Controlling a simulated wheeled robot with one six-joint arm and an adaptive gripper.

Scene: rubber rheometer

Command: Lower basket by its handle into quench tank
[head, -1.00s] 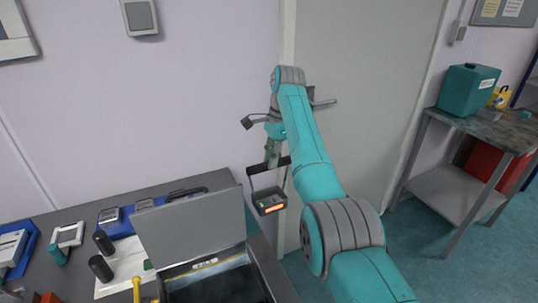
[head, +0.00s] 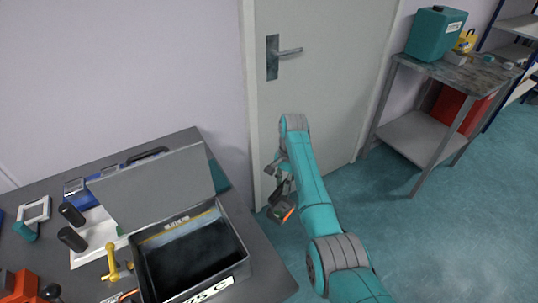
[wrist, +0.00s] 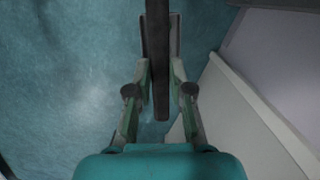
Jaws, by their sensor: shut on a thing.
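My gripper (head: 281,172) is shut on the dark handle (wrist: 158,60) of the basket, which runs between the two fingers in the wrist view. In the head view the small dark basket (head: 277,214) hangs under my gripper, with a glowing orange piece (head: 288,214) at it. The basket is right of the quench tank (head: 240,262), apart from it, in front of the door and beside the bench. My arm partly hides the gripper. The tank is an open grey box with a dark inside and a label on its front. Its grey lid (head: 155,187) stands raised at the back.
The grey bench (head: 262,275) carries a yellow valve (head: 112,263), two black cylinders (head: 71,227) and an orange item (head: 20,285) left of the tank. The door (head: 325,80) is behind my arm. A metal side table (head: 425,135) stands right. Floor between is clear.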

